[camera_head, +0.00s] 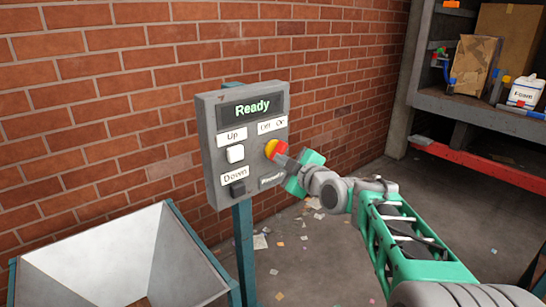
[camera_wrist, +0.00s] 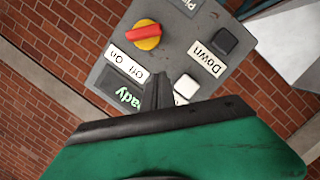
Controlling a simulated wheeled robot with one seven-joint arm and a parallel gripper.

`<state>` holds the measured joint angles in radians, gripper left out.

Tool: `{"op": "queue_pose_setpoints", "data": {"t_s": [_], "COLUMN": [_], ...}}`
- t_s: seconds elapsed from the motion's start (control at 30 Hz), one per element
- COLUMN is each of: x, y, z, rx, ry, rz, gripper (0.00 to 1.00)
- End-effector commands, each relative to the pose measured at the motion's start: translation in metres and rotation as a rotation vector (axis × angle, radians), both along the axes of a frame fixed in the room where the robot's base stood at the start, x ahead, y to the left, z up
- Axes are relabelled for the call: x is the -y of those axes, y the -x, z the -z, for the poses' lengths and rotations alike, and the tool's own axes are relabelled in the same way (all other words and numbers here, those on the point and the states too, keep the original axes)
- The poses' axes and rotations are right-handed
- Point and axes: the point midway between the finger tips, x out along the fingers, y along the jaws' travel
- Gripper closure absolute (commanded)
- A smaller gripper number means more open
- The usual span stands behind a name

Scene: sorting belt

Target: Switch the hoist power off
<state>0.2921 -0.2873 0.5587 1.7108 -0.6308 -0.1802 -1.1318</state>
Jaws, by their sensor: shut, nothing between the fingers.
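The grey control panel (camera_head: 211,150) stands upright on a post before the brick wall, its screen (camera_head: 250,108) reading "Ready". A yellow round knob with a red bar (camera_wrist: 147,33) sits below the "Off On" label (camera_head: 271,126). In the wrist view, the red bar lies slantwise to the panel, one end towards the "On" side. My gripper (camera_wrist: 157,78) is shut and empty; its dark fingertips are in front of the panel, apart from the knob in the wrist view.
A white "Up" button (camera_head: 235,154) and a dark "Down" button (camera_head: 238,188) sit left of the knob. An open bin (camera_head: 172,245) stands at lower left. A shelf (camera_head: 470,106) with boxes is at right. Scraps litter the floor.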

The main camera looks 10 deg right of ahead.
Motion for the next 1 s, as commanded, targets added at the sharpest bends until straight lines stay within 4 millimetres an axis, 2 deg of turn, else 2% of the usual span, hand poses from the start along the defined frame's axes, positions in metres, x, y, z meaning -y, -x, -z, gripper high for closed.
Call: {"op": "queue_pose_setpoints", "data": {"t_s": [0.27,0.37,0.73,0.83,1.0], "x": [-0.002,-0.008,-0.034,-0.018,-0.007], "y": [-0.006,-0.02,-0.095,-0.102,-0.108], "z": [0.0,0.002,0.014,0.027,0.039], "rx": [-0.003,-0.004,-0.005,-0.008,-0.004], "ry": [-0.002,-0.003,-0.003,-0.003,-0.002], "rz": [0.0,-0.002,-0.001,0.006,0.003], "gripper": [1.0,1.0,1.0,1.0,1.0]}}
